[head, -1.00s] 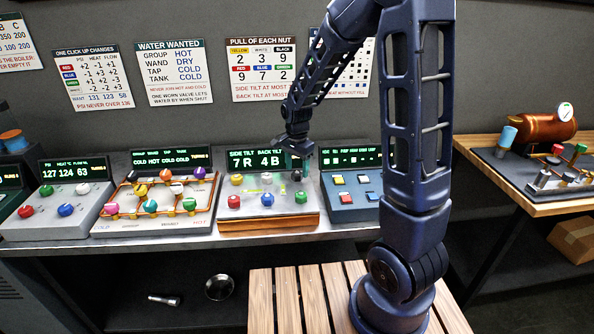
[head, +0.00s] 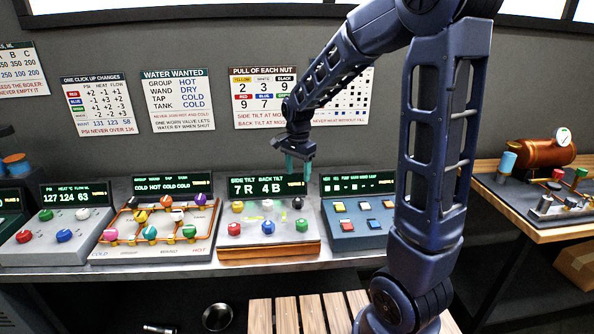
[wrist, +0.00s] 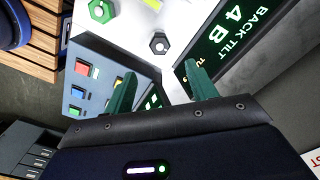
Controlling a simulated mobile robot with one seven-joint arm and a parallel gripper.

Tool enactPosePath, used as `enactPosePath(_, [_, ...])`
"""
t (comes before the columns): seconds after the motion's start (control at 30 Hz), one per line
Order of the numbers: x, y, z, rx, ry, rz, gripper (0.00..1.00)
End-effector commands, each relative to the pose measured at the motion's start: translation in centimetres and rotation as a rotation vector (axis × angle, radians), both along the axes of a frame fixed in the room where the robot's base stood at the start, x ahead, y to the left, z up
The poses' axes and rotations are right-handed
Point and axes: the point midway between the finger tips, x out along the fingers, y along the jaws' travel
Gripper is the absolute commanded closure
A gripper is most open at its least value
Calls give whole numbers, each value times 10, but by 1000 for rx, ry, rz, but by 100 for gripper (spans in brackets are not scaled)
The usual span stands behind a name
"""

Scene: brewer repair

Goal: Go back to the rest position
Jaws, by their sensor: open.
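My gripper (head: 299,166) hangs above the back right part of the nut panel (head: 250,250), in front of its tilt display (head: 268,186), which reads 7 R 4 B. Its green fingers are apart with nothing between them, as the wrist view (wrist: 160,85) also shows. Below it on the panel are a black nut (head: 298,203), a white nut (head: 267,206) and a green nut (head: 302,225). The wrist view also shows the black nut (wrist: 158,43) and green nut (wrist: 101,11) beyond the fingers. My gripper touches none of them.
The blue button box (head: 358,228) stands right of the nut panel. The valve panel (head: 157,240) and the dial panel (head: 58,240) stand to the left. A copper boiler (head: 545,153) sits on the right bench. The air above the panels is clear.

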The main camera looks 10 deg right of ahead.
Motion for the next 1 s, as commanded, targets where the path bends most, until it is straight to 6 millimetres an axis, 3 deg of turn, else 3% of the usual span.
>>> enactPosePath(0.17, [-6,-12,11,8,-17,28,43])
enactPosePath(0.37, [-27,-49,42,24,-74,138,43])
enactPosePath(0.7, [-80,-110,85,14,-187,358,43])
enactPosePath(1.0, [-134,-153,107,-39,-285,549,43])
